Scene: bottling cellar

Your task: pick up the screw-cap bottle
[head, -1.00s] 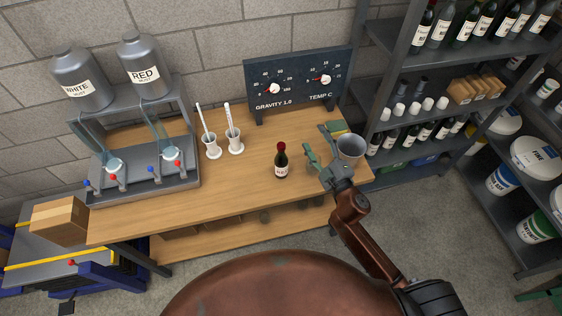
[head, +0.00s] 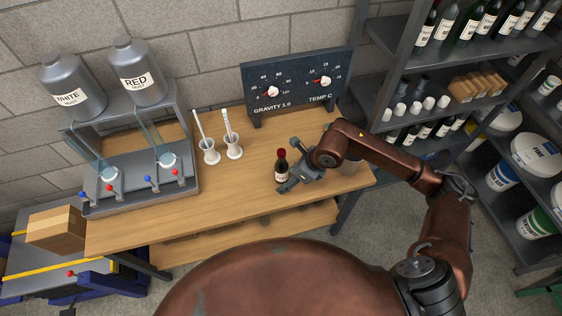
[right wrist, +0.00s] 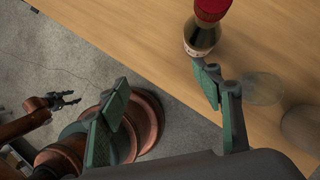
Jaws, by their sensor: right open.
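A small dark bottle with a red cap (head: 281,167) and a pale label stands upright on the wooden bench. My right gripper (head: 292,170) is open, close on the bottle's right side in the head view. In the right wrist view the bottle (right wrist: 203,36) is past the tip of the right-hand finger, not between the fingers. The gap between the fingers (right wrist: 160,90) is empty, with floor and bench edge behind it. My left gripper (right wrist: 66,100) shows small in the right wrist view, its fingers apart and empty; it is out of the head view.
A clear round thing (right wrist: 262,88) is near the right finger. Two white cylinders (head: 209,151) stand left of the bottle. A gauge panel (head: 296,86) is at the back.

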